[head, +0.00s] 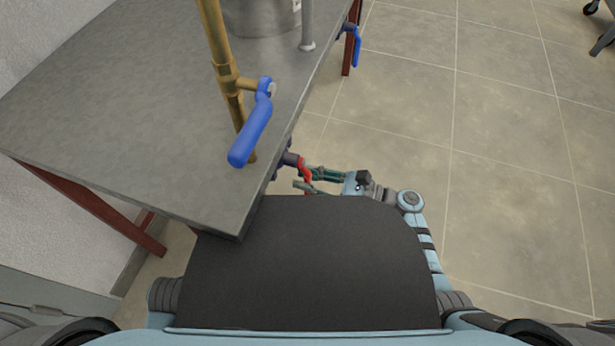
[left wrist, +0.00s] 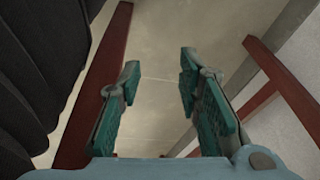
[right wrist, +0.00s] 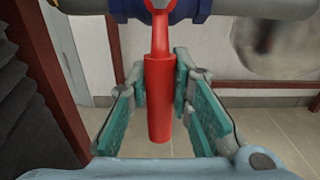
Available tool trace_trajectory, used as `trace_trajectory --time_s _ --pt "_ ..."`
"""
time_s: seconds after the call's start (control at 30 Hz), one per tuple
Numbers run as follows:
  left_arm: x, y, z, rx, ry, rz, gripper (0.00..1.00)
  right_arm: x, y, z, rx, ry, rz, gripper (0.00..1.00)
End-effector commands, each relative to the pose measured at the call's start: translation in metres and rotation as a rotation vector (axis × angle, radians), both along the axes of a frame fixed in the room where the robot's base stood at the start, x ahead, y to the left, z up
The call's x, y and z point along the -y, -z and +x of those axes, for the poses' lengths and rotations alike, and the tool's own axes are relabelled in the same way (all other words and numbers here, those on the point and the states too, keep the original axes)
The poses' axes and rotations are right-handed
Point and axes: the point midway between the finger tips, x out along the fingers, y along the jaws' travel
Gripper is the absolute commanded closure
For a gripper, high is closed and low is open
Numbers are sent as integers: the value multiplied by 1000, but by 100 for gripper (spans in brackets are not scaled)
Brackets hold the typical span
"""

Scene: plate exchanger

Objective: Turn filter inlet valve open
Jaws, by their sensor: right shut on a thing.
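A red valve handle (head: 304,170) sits at the table's right edge, on a dark blue valve body (head: 284,158). In the right wrist view the red handle (right wrist: 159,98) points toward me, between the two green finger pads. My right gripper (head: 305,179) is shut on this handle; it also shows in the right wrist view (right wrist: 160,80). My left gripper (left wrist: 157,78) is open and empty, with red table legs on both sides in the left wrist view. It does not show in the head view. I see no label telling which valve is the filter inlet.
A grey table (head: 120,130) fills the left. On it stand a brass pipe (head: 217,40) with a blue lever (head: 250,132) and a metal vessel (head: 260,15). Another blue-handled valve (head: 357,45) is at the far edge. The tiled floor (head: 500,130) at right is mostly clear.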

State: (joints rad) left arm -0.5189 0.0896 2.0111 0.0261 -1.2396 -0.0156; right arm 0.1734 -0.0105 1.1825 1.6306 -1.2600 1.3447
Motion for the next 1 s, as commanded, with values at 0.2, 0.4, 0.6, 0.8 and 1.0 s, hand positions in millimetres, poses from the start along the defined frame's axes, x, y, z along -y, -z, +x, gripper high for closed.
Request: trace_trajectory --time_s 0.2,0.4,0.6,0.8,1.0 --pt "0 0 0 0 0 0 68 0 1 0 4 0 -2 100" --pt "0 0 -1 -6 1 1 68 1 1 3 49 0 -18 100" --pt "1 -6 1 1 4 1 68 4 0 10 156 0 -53 100" --pt "1 -10 -1 -3 6 2 68 7 -2 19 301 0 -100 100" --pt "1 -10 -4 -10 7 3 68 9 -6 27 436 0 -144 100"
